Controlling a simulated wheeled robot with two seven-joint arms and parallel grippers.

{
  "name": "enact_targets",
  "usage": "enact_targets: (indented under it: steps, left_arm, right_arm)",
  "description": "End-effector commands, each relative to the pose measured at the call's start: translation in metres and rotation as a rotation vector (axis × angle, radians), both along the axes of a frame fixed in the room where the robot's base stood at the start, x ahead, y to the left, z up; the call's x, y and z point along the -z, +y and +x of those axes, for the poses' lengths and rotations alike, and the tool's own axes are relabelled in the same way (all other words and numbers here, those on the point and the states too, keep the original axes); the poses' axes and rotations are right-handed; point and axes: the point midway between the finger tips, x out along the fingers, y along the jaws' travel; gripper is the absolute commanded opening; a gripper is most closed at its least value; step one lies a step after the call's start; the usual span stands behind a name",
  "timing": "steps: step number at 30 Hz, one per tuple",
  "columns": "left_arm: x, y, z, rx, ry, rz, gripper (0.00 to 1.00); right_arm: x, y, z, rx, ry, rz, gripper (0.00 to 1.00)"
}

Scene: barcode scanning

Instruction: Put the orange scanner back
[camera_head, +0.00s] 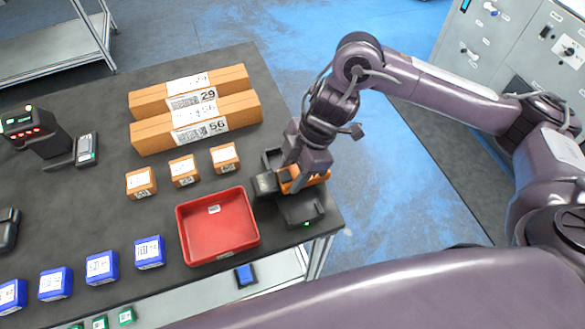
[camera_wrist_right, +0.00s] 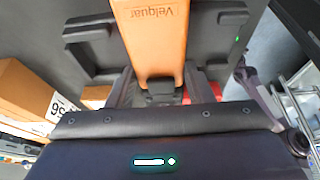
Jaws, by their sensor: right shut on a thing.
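The orange scanner (camera_head: 290,182) is in my right gripper (camera_head: 284,180) at the table's right edge. In the right wrist view the scanner (camera_wrist_right: 156,35) shows its orange body lettered "Velquar", between the fingers of my right gripper (camera_wrist_right: 160,90), which is shut on it. A dark cradle (camera_head: 300,208) with a green light lies directly below and around the scanner; its dark frame also shows in the right wrist view (camera_wrist_right: 220,45). I cannot tell whether the scanner is fully seated in it. My left gripper is not in view.
A red tray (camera_head: 190,258) stands just left of the cradle. Two long boxes (camera_head: 195,123) and several small orange boxes (camera_head: 183,171) lie behind it. Several blue boxes (camera_head: 102,268) line the front edge. A dark scanner device (camera_head: 38,135) stands at left.

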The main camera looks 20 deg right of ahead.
Motion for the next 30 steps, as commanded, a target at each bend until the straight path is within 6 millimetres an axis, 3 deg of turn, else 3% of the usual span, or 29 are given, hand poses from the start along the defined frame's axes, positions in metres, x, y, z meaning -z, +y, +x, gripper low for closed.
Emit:
enact_targets:
  steps: [17, 18, 23, 30]
  left_arm:
    - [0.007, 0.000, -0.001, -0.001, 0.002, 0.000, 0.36]
    - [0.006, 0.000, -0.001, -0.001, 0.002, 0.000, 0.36]
    - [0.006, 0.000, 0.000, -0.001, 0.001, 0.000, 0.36]
    - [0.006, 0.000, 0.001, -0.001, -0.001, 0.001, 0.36]
  right_arm:
    - [0.012, 0.000, 0.000, 0.000, -0.001, 0.001, 0.13]
    - [0.011, 0.000, 0.000, 0.000, -0.001, 0.001, 0.51]
    - [0.011, 0.000, 0.000, 0.000, -0.001, 0.001, 0.72]
    - [0.011, 0.000, 0.000, 0.000, 0.001, 0.000, 0.72]
